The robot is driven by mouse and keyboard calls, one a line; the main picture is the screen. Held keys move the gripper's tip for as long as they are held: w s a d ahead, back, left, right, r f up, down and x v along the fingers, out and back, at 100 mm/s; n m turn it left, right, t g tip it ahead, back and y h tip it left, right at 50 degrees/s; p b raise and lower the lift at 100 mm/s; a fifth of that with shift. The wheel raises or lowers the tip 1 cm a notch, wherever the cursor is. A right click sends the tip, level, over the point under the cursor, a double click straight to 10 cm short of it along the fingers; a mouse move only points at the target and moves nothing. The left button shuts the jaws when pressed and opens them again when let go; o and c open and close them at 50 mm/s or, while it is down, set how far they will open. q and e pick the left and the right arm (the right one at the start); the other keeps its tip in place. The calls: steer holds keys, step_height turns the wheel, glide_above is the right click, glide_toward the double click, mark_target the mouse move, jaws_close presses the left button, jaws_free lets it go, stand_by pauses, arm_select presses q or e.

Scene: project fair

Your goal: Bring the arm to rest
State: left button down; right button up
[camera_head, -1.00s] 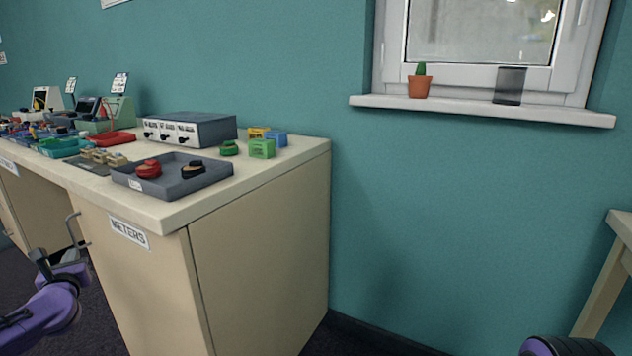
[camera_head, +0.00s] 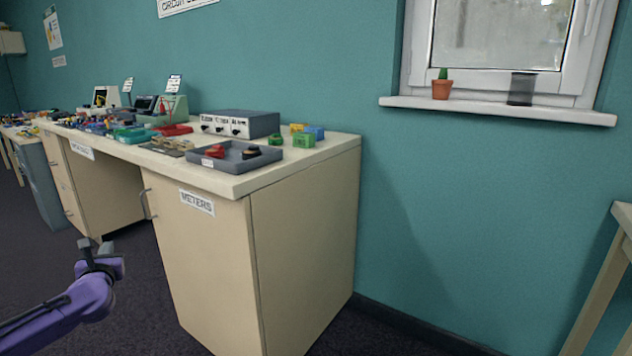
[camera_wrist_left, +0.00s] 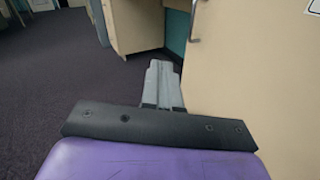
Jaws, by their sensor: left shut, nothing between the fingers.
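My left arm (camera_head: 62,308) is purple and comes in from the lower left of the head view. Its left gripper (camera_head: 95,245) is out over the dark carpet, to the left of the cabinet marked METERS (camera_head: 205,265) and apart from it in the picture. In the left wrist view the two grey fingers of the left gripper (camera_wrist_left: 161,75) lie together, shut and empty. My right gripper is not in view.
The bench top (camera_head: 325,155) carries a grey tray (camera_head: 232,168), a meter box (camera_head: 240,124) and several small coloured parts. A cabinet handle (camera_head: 147,204) sticks out near the left gripper. Carpet (camera_head: 140,300) is clear around the arm. A wooden table (camera_head: 605,275) stands at the right edge.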

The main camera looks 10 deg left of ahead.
arm_select(q)
steer(key=w+d+f+m+h, duration=0.2)
steer(key=d+f+m+h, duration=0.15)
steer(key=d+m, duration=0.85)
steer(key=s+d+f+m+g+h, duration=0.1)
steer(key=s+d+f+m+h, duration=0.1)
steer(key=d+f+m, duration=0.35)
steer(key=s+d+f+m+g+h, duration=0.1)
steer(key=s+d+f+m, duration=0.2)
steer(key=d+f, duration=0.5)
steer(key=s+d+f+m+g+h, duration=0.1)
steer(key=s+d+f+m+g, duration=0.1)
steer(key=s+d+f+m, duration=0.35)
steer(key=s+d+f+m+g+h, duration=0.1)
steer(key=s+d+f+m+g, duration=0.2)
steer(key=s+f, duration=0.45)
steer(key=s+d+f+m+g, duration=0.1)
steer(key=s+f+m+g, duration=0.15)
steer(key=s, duration=0.75)
steer(key=s+d+f+m+g, duration=0.15)
steer(key=s+f+m, duration=0.25)
steer(key=s, duration=0.7)
step_height(320, 180, up, 24)
steer(key=p, duration=2.4)
steer(key=shift+w+d+r+t, duration=0.15)
steer(key=shift+w+r+t, duration=0.15)
steer(key=shift+w, duration=0.1)
steer(key=shift+y, duration=0.25)
